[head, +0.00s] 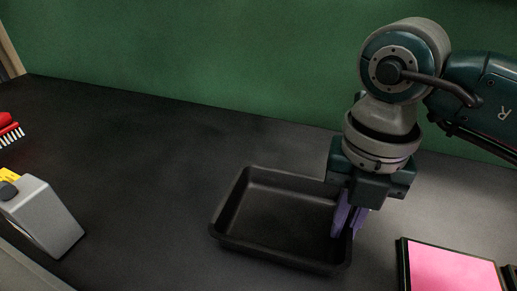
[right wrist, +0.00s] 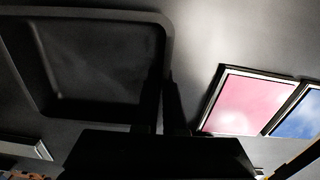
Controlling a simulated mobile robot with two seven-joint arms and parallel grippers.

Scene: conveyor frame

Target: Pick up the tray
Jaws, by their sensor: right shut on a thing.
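A black rectangular tray (head: 270,255) lies on the dark surface in the middle of the head view. It is empty. My right gripper (head: 347,221) comes down over the tray's right wall, with its purple fingers shut on that wall. The right wrist view shows the tray (right wrist: 98,95) at the upper left, with its edge between the dark fingers (right wrist: 166,108). The tray looks level, and I cannot tell a gap under it. My left gripper is not in view.
A framed pink panel (head: 452,268) lies right of the tray, with a blue one (right wrist: 297,115) beside it in the right wrist view. A grey device (head: 42,216) and a red brush (head: 8,130) are at the left. A green wall (head: 220,60) stands behind. The surface left of the tray is clear.

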